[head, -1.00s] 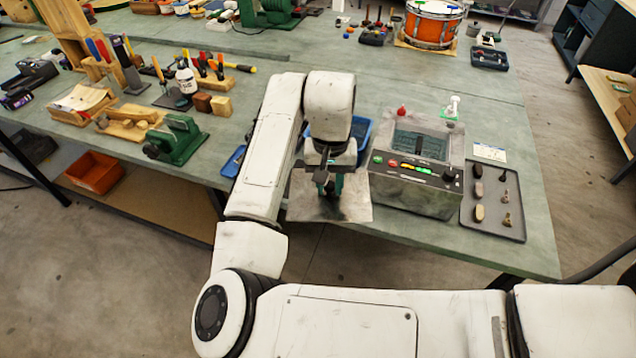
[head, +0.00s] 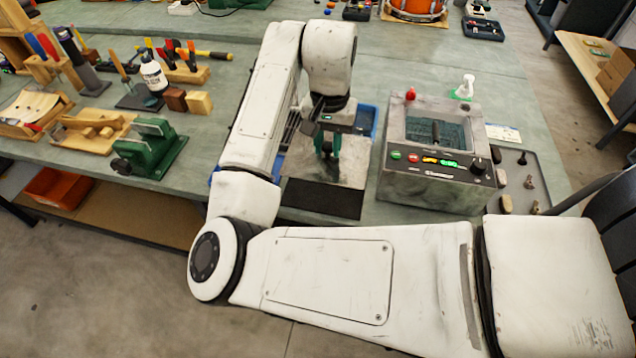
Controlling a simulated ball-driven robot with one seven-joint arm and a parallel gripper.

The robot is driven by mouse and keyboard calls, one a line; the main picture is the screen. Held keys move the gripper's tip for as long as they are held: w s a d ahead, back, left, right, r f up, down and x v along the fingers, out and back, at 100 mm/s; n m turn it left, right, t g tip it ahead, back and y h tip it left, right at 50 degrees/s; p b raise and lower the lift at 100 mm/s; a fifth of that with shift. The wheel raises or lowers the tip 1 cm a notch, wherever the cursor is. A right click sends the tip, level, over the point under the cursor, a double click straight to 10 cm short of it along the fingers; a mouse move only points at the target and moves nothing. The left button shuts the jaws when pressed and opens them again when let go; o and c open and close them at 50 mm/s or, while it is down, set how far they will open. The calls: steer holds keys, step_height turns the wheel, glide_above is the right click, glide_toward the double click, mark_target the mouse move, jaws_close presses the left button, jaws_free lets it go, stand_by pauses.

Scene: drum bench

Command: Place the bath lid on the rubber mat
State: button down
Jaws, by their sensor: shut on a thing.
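The bath lid (head: 350,168) is a flat, scuffed grey plate left of the ultrasonic bath (head: 432,188). My gripper (head: 328,165), with teal fingers, points down at the lid and is shut on it; the arm's end hides much of the grip. The black rubber mat (head: 320,199) shows as a dark strip along the lid's near side, and the lid covers the rest of it from view. I cannot tell whether the lid touches the mat or hangs just above it. The bath is uncovered, with a dark basket inside.
A blue tray (head: 366,121) is partly hidden behind my gripper. A grey parts tray (head: 545,181) lies right of the bath, and a white bottle (head: 467,87) stands behind it. A green vise (head: 150,148) stands to the left. The table's front edge is close to the mat.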

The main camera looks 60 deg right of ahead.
steer(key=shift+w+f, duration=0.2)
steer(key=shift+f, duration=0.35)
steer(key=shift+f+p, duration=0.35)
steer(key=shift+f, duration=4.35)
steer(key=shift+f, duration=0.1)
steer(key=c, duration=0.9)
jaws_free()
steer(key=shift+o, duration=0.2)
step_height(320, 180, up, 12)
steer(key=shift+r+b, duration=0.15)
steer(key=shift+b, duration=0.3)
